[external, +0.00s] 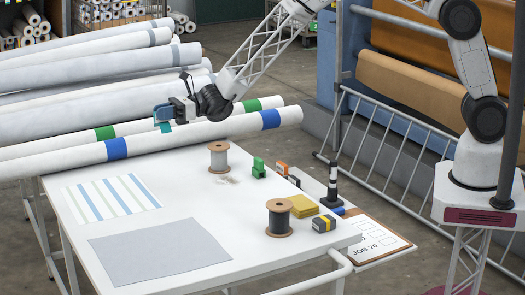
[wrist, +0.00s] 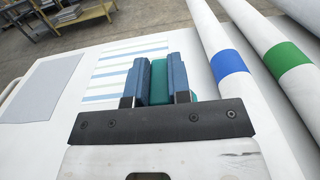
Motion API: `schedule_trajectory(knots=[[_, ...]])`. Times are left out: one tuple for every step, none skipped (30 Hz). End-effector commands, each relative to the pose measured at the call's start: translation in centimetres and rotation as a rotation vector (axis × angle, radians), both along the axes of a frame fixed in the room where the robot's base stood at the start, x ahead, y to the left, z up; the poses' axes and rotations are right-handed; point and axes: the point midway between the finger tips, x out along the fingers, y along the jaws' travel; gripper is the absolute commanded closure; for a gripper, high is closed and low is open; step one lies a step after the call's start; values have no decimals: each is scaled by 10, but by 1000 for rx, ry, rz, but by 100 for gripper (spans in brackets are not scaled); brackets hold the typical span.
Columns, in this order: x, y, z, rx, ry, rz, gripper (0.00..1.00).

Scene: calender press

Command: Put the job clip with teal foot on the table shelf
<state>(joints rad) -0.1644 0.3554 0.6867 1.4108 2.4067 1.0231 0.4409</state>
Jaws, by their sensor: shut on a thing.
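My gripper (external: 160,117) is shut on the job clip with teal foot (external: 166,127), held in the air near the white rolls at the table's back left. In the wrist view, the clip (wrist: 158,82) shows as a teal block between the two blue fingers of my gripper (wrist: 160,78). More teal shows beside the right finger. The clip's other parts are hidden by the fingers. The white table (external: 190,225) stands below and in front; I cannot make out a separate table shelf for sure.
Long white rolls (external: 80,115) lie behind the table. On it are two spools (external: 219,158) (external: 279,218), a green clip-like block (external: 259,168), a black post (external: 332,190), a yellow pad (external: 303,206) and a dark-and-yellow block (external: 324,224). A clipboard (external: 372,242) sits at the right edge.

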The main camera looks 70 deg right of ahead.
Motion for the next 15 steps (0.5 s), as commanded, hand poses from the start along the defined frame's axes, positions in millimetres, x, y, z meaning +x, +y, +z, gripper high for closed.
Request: schedule_trajectory(knots=[[-1,2,-5,-1,1,3,100],[-1,3,-7,-1,1,5,100],[-1,4,-10,-1,0,7,100],[-2,4,-12,-1,1,8,100],[-2,5,-14,-1,1,9,100],[-3,5,-15,0,0,10,100],[-3,6,-16,0,0,11,100],[-3,6,-17,0,0,11,100],[-3,6,-18,-1,-1,12,100],[-3,6,-18,-1,-1,12,100],[-3,6,-18,-1,-1,12,100],[-3,6,-18,0,-1,12,100],[-3,6,-18,-1,-1,12,100],[-3,6,-18,-1,-1,12,100],[-3,6,-18,-1,-1,12,100]])
